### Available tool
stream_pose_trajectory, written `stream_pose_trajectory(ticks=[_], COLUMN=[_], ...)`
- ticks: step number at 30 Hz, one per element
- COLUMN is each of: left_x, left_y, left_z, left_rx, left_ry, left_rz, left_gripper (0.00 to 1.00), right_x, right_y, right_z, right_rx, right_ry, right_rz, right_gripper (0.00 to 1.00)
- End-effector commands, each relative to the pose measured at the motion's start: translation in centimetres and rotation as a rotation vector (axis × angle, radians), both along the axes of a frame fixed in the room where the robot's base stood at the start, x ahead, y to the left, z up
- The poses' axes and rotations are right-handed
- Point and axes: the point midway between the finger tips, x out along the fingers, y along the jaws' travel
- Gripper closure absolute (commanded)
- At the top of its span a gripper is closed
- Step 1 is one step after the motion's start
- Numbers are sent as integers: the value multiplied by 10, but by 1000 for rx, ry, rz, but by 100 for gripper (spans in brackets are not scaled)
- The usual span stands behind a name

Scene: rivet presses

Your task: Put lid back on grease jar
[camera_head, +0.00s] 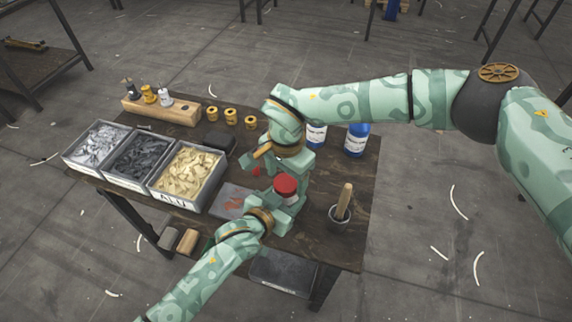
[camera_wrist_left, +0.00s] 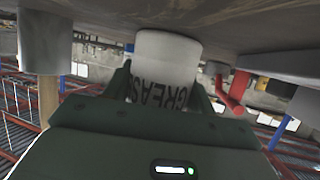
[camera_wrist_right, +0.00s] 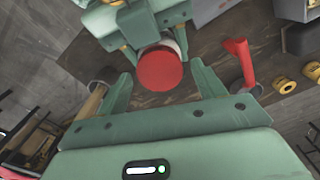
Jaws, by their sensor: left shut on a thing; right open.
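The white grease jar (camera_wrist_left: 166,62), with dark GREASE lettering upside down in the left wrist view, is between the fingers of my left gripper (camera_head: 284,206), which is shut on it. The red lid (camera_head: 286,184) sits on top of the jar; it shows as a round red disc in the right wrist view (camera_wrist_right: 160,70). I cannot tell whether it is fully tightened. My right gripper (camera_head: 283,160) is open above the lid. In the right wrist view its fingers stand either side of the lid, apart from it. The lid is hidden in the left wrist view.
A pot (camera_head: 338,218) with a wooden-handled tool stands to the right. Blue bottles (camera_head: 356,140) stand behind my right arm. Rivet trays (camera_head: 172,198), a wooden block (camera_head: 178,112) and gold spools (camera_head: 231,116) fill the left and back. A red-handled object (camera_wrist_right: 240,62) is near the jar.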

Motion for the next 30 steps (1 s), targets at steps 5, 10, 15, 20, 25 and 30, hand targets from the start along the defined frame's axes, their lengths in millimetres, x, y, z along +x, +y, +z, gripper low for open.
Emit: stream_pose_trajectory(ticks=[5,10,15,20,25,30], left_x=[0,0,0,0,0,0], left_y=[0,0,0,0,0,0], left_z=[0,-1,0,-1,0,0], left_rx=[1,1,1,1,1,1], left_ry=[0,0,0,0,0,0], left_rz=[0,0,0,0,0,0], left_gripper=[100,100,100,100,100,100], right_x=[0,0,0,0,0,0], right_y=[0,0,0,0,0,0], right_z=[-7,-7,-7,-6,-7,-7], right_rx=[1,0,1,0,1,-1], right_ry=[-1,-1,-1,-1,-1,0], right_rz=[1,1,1,1,-123,-447], right_gripper=[31,31,65,77,77,77])
